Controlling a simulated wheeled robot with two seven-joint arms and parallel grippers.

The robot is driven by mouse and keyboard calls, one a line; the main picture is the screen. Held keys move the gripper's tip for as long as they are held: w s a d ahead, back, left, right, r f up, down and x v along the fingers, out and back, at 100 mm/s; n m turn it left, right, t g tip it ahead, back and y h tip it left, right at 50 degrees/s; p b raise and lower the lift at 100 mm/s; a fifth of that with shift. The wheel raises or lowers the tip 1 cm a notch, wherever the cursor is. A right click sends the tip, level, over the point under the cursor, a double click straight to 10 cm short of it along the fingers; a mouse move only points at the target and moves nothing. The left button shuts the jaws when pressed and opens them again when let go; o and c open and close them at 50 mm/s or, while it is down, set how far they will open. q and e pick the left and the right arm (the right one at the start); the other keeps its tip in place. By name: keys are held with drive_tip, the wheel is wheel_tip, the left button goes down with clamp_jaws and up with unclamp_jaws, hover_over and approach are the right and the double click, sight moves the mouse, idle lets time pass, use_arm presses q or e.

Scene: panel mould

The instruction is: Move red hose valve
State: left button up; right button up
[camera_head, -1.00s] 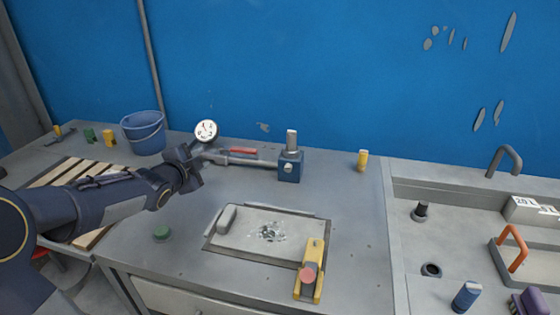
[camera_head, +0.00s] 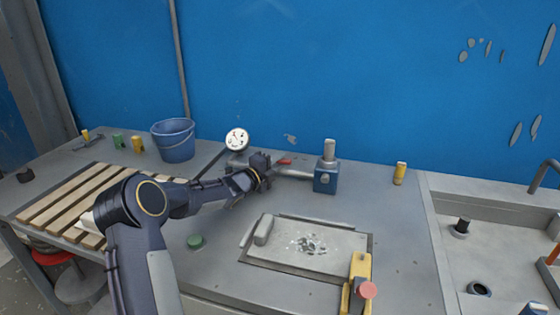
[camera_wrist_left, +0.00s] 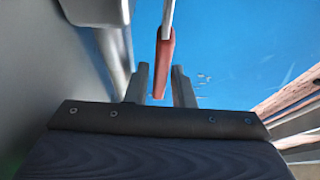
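The red valve handle (camera_head: 285,161) shows as a small red tip on the grey pipe assembly (camera_head: 293,174), mostly hidden behind my left gripper in the head view. My left gripper (camera_head: 266,166) is at the handle, left of the blue valve block (camera_head: 325,178). In the left wrist view, the red handle (camera_wrist_left: 164,62) hangs between the two fingertips of my left gripper (camera_wrist_left: 160,85). The fingers are apart, with the handle's lower end between them and a visible gap on the left side.
A pressure gauge (camera_head: 237,139) stands just behind the arm. A blue bucket (camera_head: 173,140) is at the back left, beside a wooden slatted rack (camera_head: 75,195). The blue wall (camera_head: 320,70) is close behind.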

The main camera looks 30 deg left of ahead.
use_arm(q)
drive_tip(key=shift+w+d, duration=0.1)
drive_tip(key=shift+w, duration=0.45)
drive_tip(key=shift+c, duration=0.3)
clamp_jaws()
